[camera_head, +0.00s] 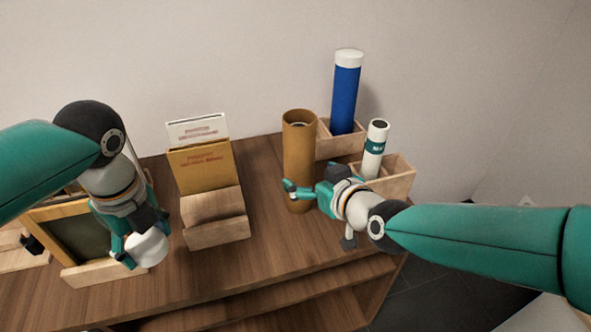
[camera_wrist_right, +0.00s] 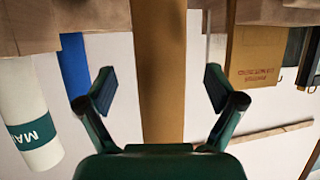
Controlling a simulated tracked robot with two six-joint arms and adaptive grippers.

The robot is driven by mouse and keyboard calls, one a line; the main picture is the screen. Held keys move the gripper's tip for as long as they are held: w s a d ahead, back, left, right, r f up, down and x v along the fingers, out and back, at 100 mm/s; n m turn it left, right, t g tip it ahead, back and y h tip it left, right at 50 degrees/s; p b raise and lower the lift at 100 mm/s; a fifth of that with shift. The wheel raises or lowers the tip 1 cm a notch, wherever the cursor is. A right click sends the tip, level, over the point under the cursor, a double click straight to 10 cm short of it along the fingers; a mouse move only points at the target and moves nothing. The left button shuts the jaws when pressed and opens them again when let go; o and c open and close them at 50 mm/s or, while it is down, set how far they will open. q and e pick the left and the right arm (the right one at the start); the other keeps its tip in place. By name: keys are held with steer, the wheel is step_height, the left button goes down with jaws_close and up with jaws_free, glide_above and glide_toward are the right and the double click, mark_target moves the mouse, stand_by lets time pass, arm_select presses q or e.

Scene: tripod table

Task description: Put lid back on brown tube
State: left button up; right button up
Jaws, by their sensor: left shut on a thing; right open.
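The brown tube (camera_head: 299,150) stands upright on the wooden table, its top open with no lid on it. My left gripper (camera_head: 138,244) is shut on a white lid (camera_head: 152,249), held at the left, well away from the tube and lower than its top. My right gripper (camera_head: 305,188) is open at the tube's lower half. In the right wrist view, the tube (camera_wrist_right: 159,65) passes between the two spread fingers of that gripper (camera_wrist_right: 160,88), with a gap on each side. Part of the tube's lower end is hidden by the right gripper.
A blue tube with a white cap (camera_head: 345,98) and a white tube with a green band (camera_head: 376,155) stand in wooden holders to the right. A wooden holder with envelopes (camera_head: 215,220) stands between my grippers. A framed board (camera_head: 77,273) is at the left.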

mark_target(308, 132)
arm_select(q)
steer(key=shift+r, duration=0.1)
arm_select(e)
steer(key=shift+x, duration=2.65)
steer(key=shift+r, duration=0.1)
steer(key=c, duration=1.3)
steer(key=shift+r, duration=0.15)
arm_select(q)
steer(key=shift+r+p, duration=0.2)
steer(key=shift+p, duration=0.15)
arm_select(e)
steer(key=shift+r, duration=0.5)
arm_select(q)
step_height(308, 132, up, 4)
steer(key=p, duration=0.4)
steer(key=shift+r, duration=0.2)
arm_select(e)
step_height(308, 132, up, 9)
steer(key=shift+f, duration=0.15)
arm_select(q)
step_height(308, 132, up, 8)
steer(key=p, duration=0.8)
steer(key=shift+p, duration=0.3)
arm_select(e)
step_height(308, 132, up, 10)
steer(key=shift+r, duration=0.1)
